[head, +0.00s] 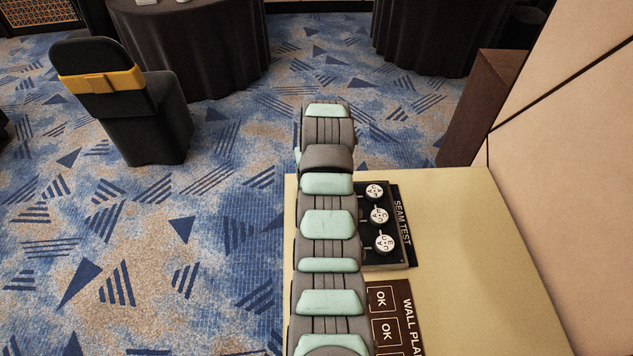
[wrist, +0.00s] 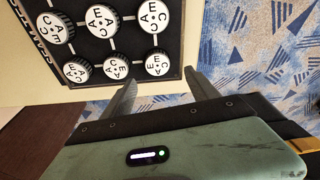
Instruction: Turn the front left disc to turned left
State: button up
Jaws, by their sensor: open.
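The black disc panel (head: 408,248) lies on the table beside my arm in the head view, with white lettered discs. Judging by the label's reading direction, the front left disc is the lower right one (wrist: 157,63) in the wrist view. It is round and white-topped, with black letters; its exact turn is too small to read. My gripper (wrist: 163,78) is open and empty, its two fingertips just below and to either side of that disc. I cannot tell whether they touch it or hover above. In the head view my arm hides this disc and the gripper.
Neighbouring discs (wrist: 116,68) and (wrist: 153,15) sit close by. A brown plate with OK tiles (head: 388,300) lies nearer on the tan table (head: 470,270). A tall beige panel (head: 580,150) rises at right. Patterned carpet (head: 190,230) is open at left.

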jog(key=m, duration=0.1)
jog(key=a+m+p, duration=0.1)
jog(key=r+m+h, duration=0.1)
jog(key=shift+s+a, duration=0.2)
jog(key=shift+s, duration=0.05)
jog(key=shift+w+d+f+m+t+h+p, duration=0.25)
jog(key=shift+f+m+h, duration=0.2)
jog(key=shift+f+m, duration=0.95)
jog(key=shift+w+d+f+m+t+h+p, duration=0.15)
jog(key=shift+w+f+m+h+p, duration=0.2)
jog(key=shift+f+m, duration=1.05)
jog(key=shift+w+d+f+m+t+h+p, duration=0.1)
jog(key=shift+w+f+m+t+h+p, duration=0.3)
jog(key=shift+f+m, duration=1)
jog(key=shift+s+f+n, duration=0.2)
jog(key=shift+f+n, duration=0.05)
jog(key=shift+n, duration=0.05)
jog(key=c, duration=1.4)
